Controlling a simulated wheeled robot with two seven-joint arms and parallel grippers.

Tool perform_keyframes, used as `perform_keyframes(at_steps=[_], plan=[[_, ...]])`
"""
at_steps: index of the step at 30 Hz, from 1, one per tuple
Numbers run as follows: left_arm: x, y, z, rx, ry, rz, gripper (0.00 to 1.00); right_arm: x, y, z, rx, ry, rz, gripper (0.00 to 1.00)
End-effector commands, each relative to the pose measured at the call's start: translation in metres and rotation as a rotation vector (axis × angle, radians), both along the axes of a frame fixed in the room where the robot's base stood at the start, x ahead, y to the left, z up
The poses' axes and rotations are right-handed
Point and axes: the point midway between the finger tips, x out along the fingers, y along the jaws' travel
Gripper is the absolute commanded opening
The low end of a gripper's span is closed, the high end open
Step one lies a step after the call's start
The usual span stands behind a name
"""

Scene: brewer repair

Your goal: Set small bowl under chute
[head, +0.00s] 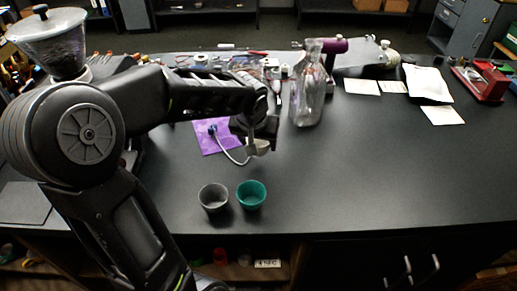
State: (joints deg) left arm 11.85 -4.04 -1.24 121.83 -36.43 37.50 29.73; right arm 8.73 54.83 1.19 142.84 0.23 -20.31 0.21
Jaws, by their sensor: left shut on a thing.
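Two small bowls stand upright side by side near the front of the black counter: a grey bowl (213,198) and a teal bowl (251,195). My left gripper (258,148) is above and behind them, apart from both. It is shut at the end of a thin white cord (233,158), which curves left to a blue end piece; the held part is mostly hidden by the fingers. A grinder with a clear hopper (54,42) of dark beans stands at the far left. My left arm hides its lower part, and I cannot see a chute. My right gripper is out of view.
A purple sheet (208,139) lies behind the bowls. A clear glass bottle (308,92) stands right of my left gripper. Small parts crowd the back; papers (362,87) and a red device (487,84) lie at right. The front right counter is clear.

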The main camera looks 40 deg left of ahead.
Motion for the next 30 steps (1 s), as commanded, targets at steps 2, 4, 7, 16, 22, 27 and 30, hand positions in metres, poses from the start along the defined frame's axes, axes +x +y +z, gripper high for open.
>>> perform_keyframes(at_steps=[2, 4, 7, 16, 22, 27, 30], plan=[[-0.001, 0.000, -0.012, -0.001, 0.006, -0.001, 0.18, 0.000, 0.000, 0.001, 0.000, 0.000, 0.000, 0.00], [-0.001, 0.000, -0.022, -0.001, 0.005, -0.001, 0.18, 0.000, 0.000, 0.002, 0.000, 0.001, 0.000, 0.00], [-0.001, 0.000, -0.031, -0.001, 0.003, 0.000, 0.18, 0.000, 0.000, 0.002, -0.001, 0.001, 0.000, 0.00], [0.000, 0.000, -0.033, 0.000, 0.001, 0.000, 0.18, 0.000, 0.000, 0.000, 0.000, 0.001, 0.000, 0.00], [-0.001, 0.000, -0.034, -0.001, 0.002, 0.000, 0.69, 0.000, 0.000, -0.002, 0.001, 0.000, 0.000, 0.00], [-0.001, 0.000, -0.034, -0.001, 0.002, 0.000, 0.83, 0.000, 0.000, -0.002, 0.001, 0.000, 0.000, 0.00], [-0.001, 0.000, -0.034, -0.001, 0.002, 0.000, 0.84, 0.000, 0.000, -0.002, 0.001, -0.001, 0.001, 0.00]])
